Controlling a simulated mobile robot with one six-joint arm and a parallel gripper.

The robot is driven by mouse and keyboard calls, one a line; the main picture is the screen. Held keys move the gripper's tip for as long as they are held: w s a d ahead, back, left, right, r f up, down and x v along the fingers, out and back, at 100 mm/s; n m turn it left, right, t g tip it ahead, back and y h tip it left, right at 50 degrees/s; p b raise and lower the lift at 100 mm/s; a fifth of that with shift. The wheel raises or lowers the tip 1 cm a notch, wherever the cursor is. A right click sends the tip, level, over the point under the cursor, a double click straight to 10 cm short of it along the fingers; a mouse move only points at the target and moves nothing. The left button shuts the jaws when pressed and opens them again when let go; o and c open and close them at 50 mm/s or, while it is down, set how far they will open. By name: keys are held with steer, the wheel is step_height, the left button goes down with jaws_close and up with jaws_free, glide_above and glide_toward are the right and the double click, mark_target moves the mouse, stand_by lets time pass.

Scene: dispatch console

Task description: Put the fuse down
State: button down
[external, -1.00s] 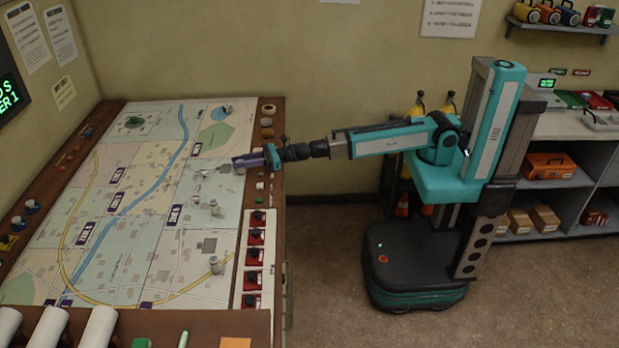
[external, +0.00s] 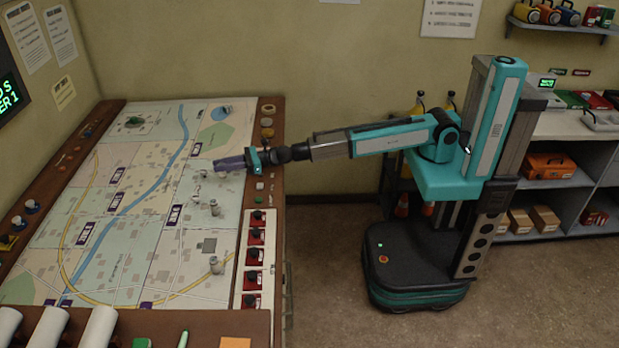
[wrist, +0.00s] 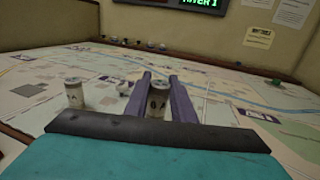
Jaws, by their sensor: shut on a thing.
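My gripper (wrist: 158,78) is shut on a fuse (wrist: 158,97), a pale grey cylinder with a dark-marked end, between its two purple fingers in the wrist view. In the external view, my gripper (external: 230,163) reaches from the right over the upper right part of the map table (external: 135,215). The held fuse cannot be made out clearly there. Whether its base touches the map cannot be told. A similar cylinder (wrist: 74,94) stands on the map left of my fingers in the wrist view.
Small grey pieces stand on the map near my gripper, one upright piece (external: 214,207) just below it in the picture and another (external: 215,265) farther down. Red switches (external: 254,255) line the table's right edge. The map's middle is mostly flat and open.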

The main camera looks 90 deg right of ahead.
mark_target(223, 173)
steer(key=shift+f, duration=1.75)
steer(key=shift+f, duration=0.15)
steer(key=c, duration=1.5)
jaws_free()
steer(key=shift+s+r, duration=0.1)
steer(key=shift+r, duration=0.1)
steer(key=shift+b+v, duration=1.4)
steer(key=shift+v, duration=4.55)
steer(key=shift+o, duration=0.5)
steer(key=shift+f, duration=0.1)
